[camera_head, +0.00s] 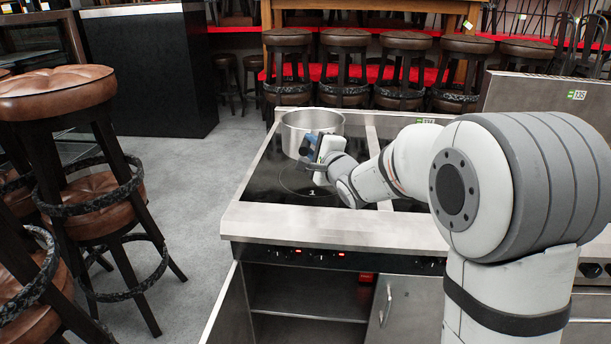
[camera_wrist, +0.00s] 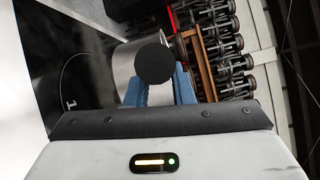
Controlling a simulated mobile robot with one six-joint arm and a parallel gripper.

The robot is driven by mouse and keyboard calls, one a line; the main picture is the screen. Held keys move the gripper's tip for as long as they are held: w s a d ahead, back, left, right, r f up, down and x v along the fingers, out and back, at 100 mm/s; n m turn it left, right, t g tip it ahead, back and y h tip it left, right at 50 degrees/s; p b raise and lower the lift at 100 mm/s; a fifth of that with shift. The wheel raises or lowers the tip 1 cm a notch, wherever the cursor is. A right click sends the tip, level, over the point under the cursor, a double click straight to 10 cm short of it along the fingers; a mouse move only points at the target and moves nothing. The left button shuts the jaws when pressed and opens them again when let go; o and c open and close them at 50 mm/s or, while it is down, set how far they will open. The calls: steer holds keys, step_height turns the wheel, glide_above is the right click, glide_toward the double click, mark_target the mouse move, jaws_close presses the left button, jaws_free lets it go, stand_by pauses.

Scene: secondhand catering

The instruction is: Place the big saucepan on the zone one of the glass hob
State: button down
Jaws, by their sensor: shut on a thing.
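The big saucepan (camera_head: 297,133) is a shiny metal pot, upright at the far left part of the black glass hob (camera_head: 262,172). My gripper (camera_head: 309,143) is shut on its handle. In the wrist view the handle's round black end (camera_wrist: 154,63) shows between my blue fingers (camera_wrist: 160,92), with the pan's side (camera_wrist: 124,68) behind. A ring marked "1", zone one (camera_wrist: 72,103), lies on the glass beside the pan in that view. In the head view a ring (camera_head: 300,186) shows nearer the front. I cannot tell whether the pan touches the glass.
A steel rim (camera_head: 300,226) edges the hob's front, with knobs and an open cabinet below. A brown-topped stool (camera_head: 60,88) stands at the left. Several more stools (camera_head: 345,65) line the back. Grey floor (camera_head: 195,185) left of the hob is free.

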steer(key=shift+w+d+r, duration=0.25)
steer(key=shift+w+d, duration=0.05)
steer(key=shift+d, duration=0.1)
steer(key=shift+f, duration=0.1)
step_height(320, 180, down, 10)
steer(key=shift+b, duration=0.35)
stand_by(0.4)
steer(key=c, duration=1.3)
jaws_free()
steer(key=shift+s+f, duration=0.1)
steer(key=shift+f, duration=0.05)
steer(key=shift+o, duration=0.2)
